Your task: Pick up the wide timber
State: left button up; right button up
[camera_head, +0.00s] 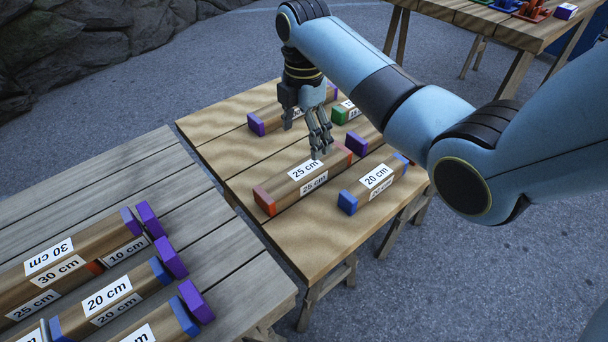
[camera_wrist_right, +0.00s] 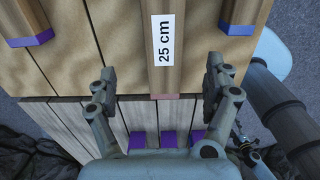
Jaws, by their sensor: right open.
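Several labelled timbers lie on the sandy-brown table (camera_head: 240,126). The 25 cm timber (camera_head: 290,192), with red ends, lies in the middle, partly hidden at its far end by my right gripper. I cannot tell for sure which timber counts as the wide one. My right gripper (camera_head: 319,148) points down over the 25 cm timber, open and empty. In the right wrist view the 25 cm timber (camera_wrist_right: 163,72) runs between the two spread fingers, apart from both. My left gripper is not in view.
A 20 cm timber (camera_head: 373,186) with blue ends lies to the right. A purple-ended timber (camera_head: 272,117) and a green-ended one (camera_head: 340,115) lie behind. The grey table (camera_head: 228,255) at left holds more timbers. Another table (camera_head: 470,18) stands at the back right.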

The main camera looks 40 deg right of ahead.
aim_at(306, 169)
jog(key=f+b, duration=0.1)
jog(key=f, duration=0.2)
jog(key=f+b, duration=0.1)
jog(key=f, duration=0.6)
jog(key=shift+s+d+b, duration=0.1)
jog(key=shift+s+b, duration=0.15)
jog(key=shift+b, duration=0.15)
jog(key=shift+c, duration=0.3)
jog(key=c, duration=1.3)
jog(key=shift+c, duration=0.9)
jog(key=shift+r, duration=0.15)
